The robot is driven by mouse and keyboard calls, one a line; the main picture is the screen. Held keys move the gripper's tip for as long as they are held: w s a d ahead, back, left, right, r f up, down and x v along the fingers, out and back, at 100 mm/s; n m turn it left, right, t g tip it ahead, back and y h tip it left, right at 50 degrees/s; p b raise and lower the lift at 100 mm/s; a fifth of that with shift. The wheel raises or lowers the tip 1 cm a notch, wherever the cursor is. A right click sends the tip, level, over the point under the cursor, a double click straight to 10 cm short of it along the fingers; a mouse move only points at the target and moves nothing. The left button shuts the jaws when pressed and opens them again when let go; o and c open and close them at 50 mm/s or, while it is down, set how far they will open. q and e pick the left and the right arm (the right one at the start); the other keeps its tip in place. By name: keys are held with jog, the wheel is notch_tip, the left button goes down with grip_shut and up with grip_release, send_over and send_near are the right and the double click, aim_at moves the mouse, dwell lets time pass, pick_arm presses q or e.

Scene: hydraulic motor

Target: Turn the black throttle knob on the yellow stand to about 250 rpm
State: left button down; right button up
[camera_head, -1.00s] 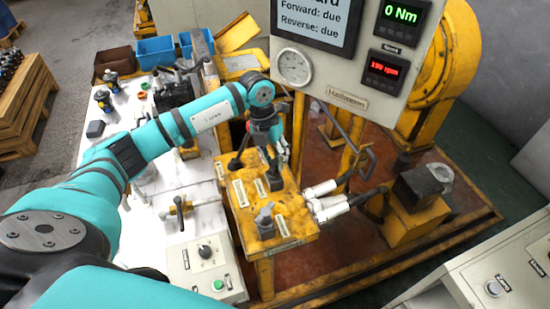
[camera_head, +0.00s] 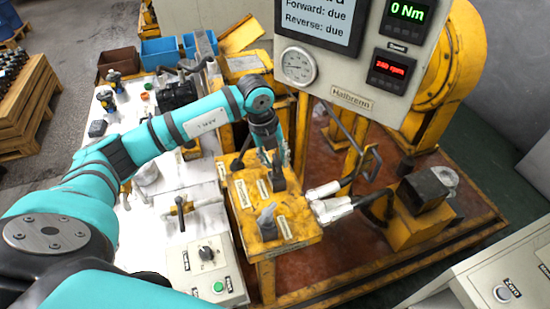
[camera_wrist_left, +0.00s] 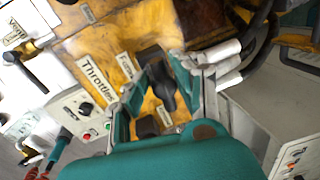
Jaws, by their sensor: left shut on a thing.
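The yellow stand (camera_head: 250,228) is in the middle of the head view, with labelled controls on its top. My left gripper (camera_head: 272,160) reaches down onto it from above. In the left wrist view, the gripper's fingers (camera_wrist_left: 157,92) are on both sides of the black throttle knob (camera_wrist_left: 164,92), shut on it and partly covering it. A "Throttle" label (camera_wrist_left: 96,78) is beside it. The red rpm display (camera_head: 390,68) on the panel seems to read about 240 rpm; its digits are small. My right gripper is not in view.
A grey lever (camera_head: 267,221) stands nearer on the same stand. White hose ends (camera_head: 328,200) project at its right side. A grey control box (camera_head: 207,268) with a dial and green button is at the lower left. The instrument panel (camera_head: 350,98) rises behind.

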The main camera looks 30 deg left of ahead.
pick_arm(q)
jog(key=shift+w+r, duration=0.1)
jog(key=shift+r, duration=0.05)
jog(key=c, duration=1.1)
grip_release()
notch_tip(320, 180, up, 12)
jog(key=s+a, duration=0.1)
jog(key=shift+s+a, duration=0.3)
jog(key=shift+s, duration=0.05)
jog(key=shift+f, duration=0.25)
